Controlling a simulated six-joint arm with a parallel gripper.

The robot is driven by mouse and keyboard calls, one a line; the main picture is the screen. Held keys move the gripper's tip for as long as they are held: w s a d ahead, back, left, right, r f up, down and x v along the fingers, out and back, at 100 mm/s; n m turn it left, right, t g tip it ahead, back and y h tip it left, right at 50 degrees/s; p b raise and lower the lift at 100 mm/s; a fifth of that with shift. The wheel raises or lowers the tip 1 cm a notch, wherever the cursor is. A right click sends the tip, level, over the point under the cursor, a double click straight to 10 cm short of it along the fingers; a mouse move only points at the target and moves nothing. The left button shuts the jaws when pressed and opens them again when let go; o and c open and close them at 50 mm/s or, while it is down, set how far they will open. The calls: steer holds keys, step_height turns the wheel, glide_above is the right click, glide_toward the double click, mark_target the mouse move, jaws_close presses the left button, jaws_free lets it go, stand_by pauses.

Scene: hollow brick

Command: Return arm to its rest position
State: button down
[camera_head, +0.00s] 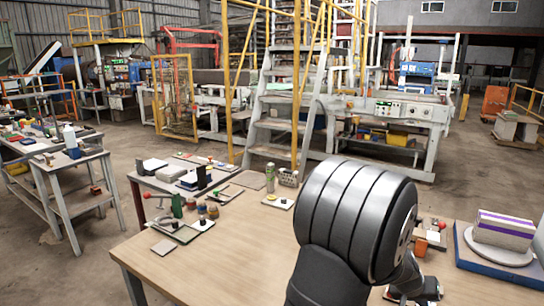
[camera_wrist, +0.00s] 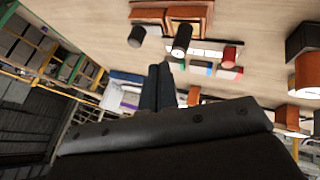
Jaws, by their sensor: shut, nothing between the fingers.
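My gripper shows in the wrist view with its two dark fingers (camera_wrist: 158,88) side by side, shut and with nothing between them. The fingers point toward the wooden table and its small objects. In the head view my grey arm stands large over the right half of the wooden table (camera_head: 200,262). It hides most of the wrist and the gripper tips, so the gap between gripper and table cannot be told there.
Small orange parts (camera_head: 430,236) lie behind my wrist. Bottles and small plates (camera_head: 185,228) stand at the table's far left. The front left tabletop is clear. Yellow-railed stairs (camera_head: 280,125) rise behind.

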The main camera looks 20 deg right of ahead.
steer(key=d+r+m+y, duration=0.75)
steer(key=r+m, duration=0.35)
steer(key=m, duration=0.8)
steer(key=shift+g, duration=0.3)
steer(key=shift+s+d+f, duration=0.1)
steer(key=shift+s+f, duration=0.05)
steer(key=shift+f, duration=1.2)
steer(key=shift+s+d+f, duration=0.1)
steer(key=shift+f, duration=1.2)
